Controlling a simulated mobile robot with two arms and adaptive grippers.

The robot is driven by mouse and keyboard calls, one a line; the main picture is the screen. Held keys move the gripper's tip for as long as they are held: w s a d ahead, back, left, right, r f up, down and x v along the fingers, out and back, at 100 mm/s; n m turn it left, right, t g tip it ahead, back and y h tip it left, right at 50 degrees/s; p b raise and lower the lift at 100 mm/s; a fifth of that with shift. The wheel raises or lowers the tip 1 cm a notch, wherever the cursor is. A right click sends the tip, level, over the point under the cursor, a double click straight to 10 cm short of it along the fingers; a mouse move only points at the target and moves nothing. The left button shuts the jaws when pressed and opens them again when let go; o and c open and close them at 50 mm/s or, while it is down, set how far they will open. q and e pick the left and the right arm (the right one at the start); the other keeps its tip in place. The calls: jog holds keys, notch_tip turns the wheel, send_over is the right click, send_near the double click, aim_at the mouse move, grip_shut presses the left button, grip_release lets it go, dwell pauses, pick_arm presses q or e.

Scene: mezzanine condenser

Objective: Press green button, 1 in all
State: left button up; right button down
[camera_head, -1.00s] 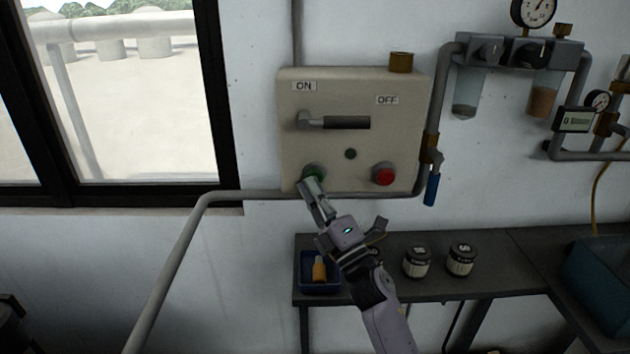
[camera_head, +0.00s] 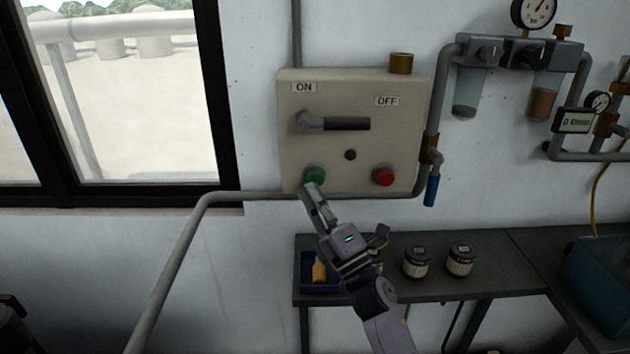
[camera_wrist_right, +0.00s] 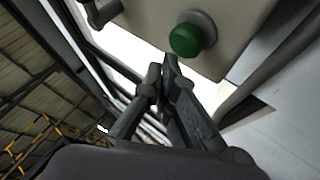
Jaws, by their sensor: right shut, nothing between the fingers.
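The green button (camera_head: 315,176) sits at the lower left of a beige control box on the wall. It also shows in the right wrist view (camera_wrist_right: 186,40), just beyond the fingertips. My right gripper (camera_head: 311,187) is shut and empty, its tips just below the button in the head view. In the right wrist view the closed fingertips (camera_wrist_right: 165,62) appear apart from the button, with a small gap. My left gripper is not in view.
The beige box (camera_head: 290,120) also carries a red button (camera_head: 384,176) and a dark lever handle (camera_head: 345,123). A pipe (camera_head: 250,195) runs along below the box.

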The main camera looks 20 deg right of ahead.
jog(key=shift+s+a+p, duration=0.15)
jog(key=shift+s+a, duration=0.1)
jog(key=shift+s, duration=0.55)
jog(key=shift+s+a+p, duration=0.15)
jog(key=shift+s+a, duration=0.05)
jog(key=shift+s, duration=0.6)
jog(key=shift+s+a+p, duration=0.15)
jog(key=shift+s+a, duration=0.1)
jog(key=shift+s, duration=0.55)
jog(key=shift+d, duration=0.1)
